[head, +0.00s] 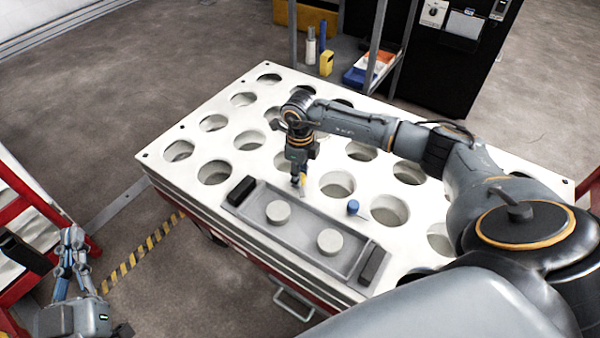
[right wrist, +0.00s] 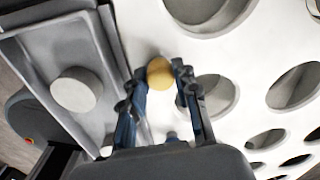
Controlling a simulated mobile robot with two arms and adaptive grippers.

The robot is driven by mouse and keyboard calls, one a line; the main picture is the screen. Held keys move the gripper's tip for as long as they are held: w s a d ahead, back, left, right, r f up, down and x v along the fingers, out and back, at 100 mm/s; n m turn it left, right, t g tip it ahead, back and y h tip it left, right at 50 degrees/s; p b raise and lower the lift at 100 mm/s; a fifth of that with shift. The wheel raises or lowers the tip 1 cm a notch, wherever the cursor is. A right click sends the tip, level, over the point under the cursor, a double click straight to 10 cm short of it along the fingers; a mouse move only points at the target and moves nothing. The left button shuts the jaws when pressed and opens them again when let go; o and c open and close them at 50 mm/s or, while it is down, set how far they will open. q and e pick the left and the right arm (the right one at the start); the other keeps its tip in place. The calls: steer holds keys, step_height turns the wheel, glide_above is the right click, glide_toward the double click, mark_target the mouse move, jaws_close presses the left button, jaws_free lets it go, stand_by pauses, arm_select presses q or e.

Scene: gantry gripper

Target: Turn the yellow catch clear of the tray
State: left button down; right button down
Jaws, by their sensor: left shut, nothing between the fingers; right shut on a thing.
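A grey tray (head: 305,238) lies on the white table with holes and holds two pale round discs (head: 278,211). The yellow catch (right wrist: 160,73) shows as a round yellow top between the fingertips of my right gripper (right wrist: 158,84), beside the tray's long rim in the right wrist view. In the head view my right gripper (head: 299,182) points down at the tray's far long edge, shut on the catch, which it mostly hides. My left gripper (head: 73,238) is shut and empty at the lower left, away from the table.
A blue knob (head: 352,207) stands on the table by the tray's far edge. Black blocks (head: 241,190) sit at both tray ends. A shelf with bins (head: 368,70) stands beyond the table.

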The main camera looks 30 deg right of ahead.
steer(key=n, duration=0.4)
steer(key=shift+n, duration=0.3)
steer(key=n, duration=0.3)
arm_select(q)
steer(key=shift+s+r, duration=0.1)
steer(key=shift+r, duration=0.2)
arm_select(e)
steer(key=shift+n, duration=0.9)
steer(key=c, duration=1)
jaws_free()
arm_select(q)
steer(key=shift+r, duration=0.1)
